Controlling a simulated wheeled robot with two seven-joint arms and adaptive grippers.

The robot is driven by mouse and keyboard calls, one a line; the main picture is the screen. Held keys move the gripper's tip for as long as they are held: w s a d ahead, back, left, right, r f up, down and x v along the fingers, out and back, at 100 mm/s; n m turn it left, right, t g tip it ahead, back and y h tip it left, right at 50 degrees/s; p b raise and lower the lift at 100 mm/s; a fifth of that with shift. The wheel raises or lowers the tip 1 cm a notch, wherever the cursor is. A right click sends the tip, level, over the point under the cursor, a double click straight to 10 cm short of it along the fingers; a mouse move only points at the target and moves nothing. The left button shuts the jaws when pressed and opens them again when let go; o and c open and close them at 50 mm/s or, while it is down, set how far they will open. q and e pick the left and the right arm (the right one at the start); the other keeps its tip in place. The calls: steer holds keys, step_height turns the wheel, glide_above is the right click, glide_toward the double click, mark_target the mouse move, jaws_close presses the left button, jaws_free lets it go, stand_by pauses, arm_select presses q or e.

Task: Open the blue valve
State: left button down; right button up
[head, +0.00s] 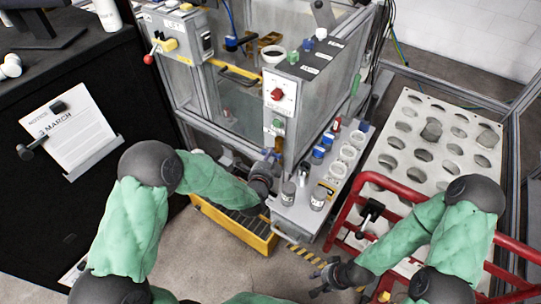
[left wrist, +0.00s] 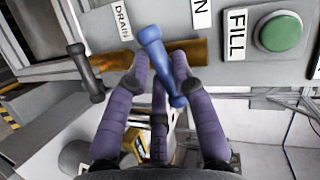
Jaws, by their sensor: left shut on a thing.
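The blue valve (left wrist: 158,66) has a blue bar handle, tilted in the left wrist view, in front of a brass pipe on the grey panel. The fingers of my left gripper (left wrist: 163,72) lie on either side of the handle and are shut on it. In the head view my left gripper (head: 270,165) is at the lower front of the machine, and the valve is largely hidden there. My right gripper (head: 318,276) is empty, its fingers spread, low in front of the red rail.
A dark handle (left wrist: 87,75) is left of the valve, near the DRAIN label. A green button (left wrist: 281,33) beside the FILL label is to the right. A shelf with jars (head: 318,198) and a red rail (head: 352,212) stand close by.

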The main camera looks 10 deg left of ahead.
arm_select(q)
steer(key=shift+w+a+r+n+g+h+p, duration=0.1)
steer(key=shift+n+g+h+p, duration=0.5)
steer(key=shift+n+h, duration=0.8)
steer(key=shift+s+a+r+n+g+h+p, duration=0.15)
steer(key=shift+n+g+h+p, duration=0.65)
steer(key=shift+n, duration=1.05)
steer(key=shift+w+d+r+n+g+h+p, duration=0.15)
steer(key=shift+n+g+h+p, duration=0.25)
steer(key=shift+n+h, duration=1.1)
steer(key=shift+a, duration=0.1)
steer(key=c, duration=1)
jaws_free()
steer(key=shift+c, duration=0.2)
